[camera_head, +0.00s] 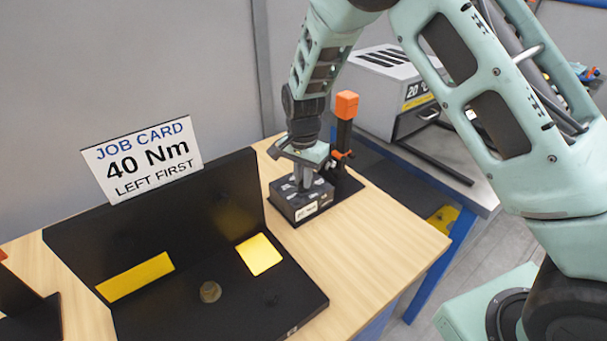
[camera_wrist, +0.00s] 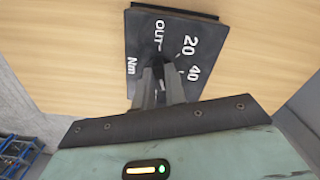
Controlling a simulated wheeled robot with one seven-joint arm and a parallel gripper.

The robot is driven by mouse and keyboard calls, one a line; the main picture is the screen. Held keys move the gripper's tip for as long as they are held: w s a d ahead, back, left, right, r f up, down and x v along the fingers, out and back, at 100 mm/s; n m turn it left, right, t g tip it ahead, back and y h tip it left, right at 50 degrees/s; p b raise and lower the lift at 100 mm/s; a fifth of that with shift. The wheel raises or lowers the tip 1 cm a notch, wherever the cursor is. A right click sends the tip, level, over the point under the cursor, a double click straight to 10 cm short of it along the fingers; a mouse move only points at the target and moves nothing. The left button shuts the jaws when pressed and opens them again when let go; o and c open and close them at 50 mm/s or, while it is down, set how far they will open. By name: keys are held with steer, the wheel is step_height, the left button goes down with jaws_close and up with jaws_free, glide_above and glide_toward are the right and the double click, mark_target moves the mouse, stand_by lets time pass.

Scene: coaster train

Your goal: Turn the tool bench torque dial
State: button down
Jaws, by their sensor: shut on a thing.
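The torque dial unit is a dark grey box (camera_head: 304,203) with a white label on its front, standing on the wooden bench. In the wrist view its top face (camera_wrist: 200,28) shows the markings "OUT", "20", "40" and "Nm". My gripper (camera_head: 302,183) points down onto the top of the box. In the wrist view my gripper (camera_wrist: 158,75) is shut on the dial, whose knob is mostly hidden between the fingers. I cannot tell which mark the dial points to.
A job card (camera_head: 142,160) reads "40 Nm LEFT FIRST" above a black fixture (camera_head: 290,295) with yellow pads. A black post with an orange top (camera_head: 347,105) stands close behind the box. A grey "20 °C" unit (camera_head: 385,85) is at the back right. The bench front right (camera_head: 390,235) is clear.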

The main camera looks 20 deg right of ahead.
steer(key=m+p, duration=0.2)
steer(key=m, duration=0.3)
steer(key=shift+w+r+m, duration=0.1)
steer(key=shift+m, duration=0.3)
stand_by(0.4)
steer(key=c, duration=1.4)
jaws_free()
steer(key=shift+c, duration=0.2)
step_height(320, 180, up, 17)
steer(key=b, duration=0.3)
steer(key=shift+r, duration=0.2)
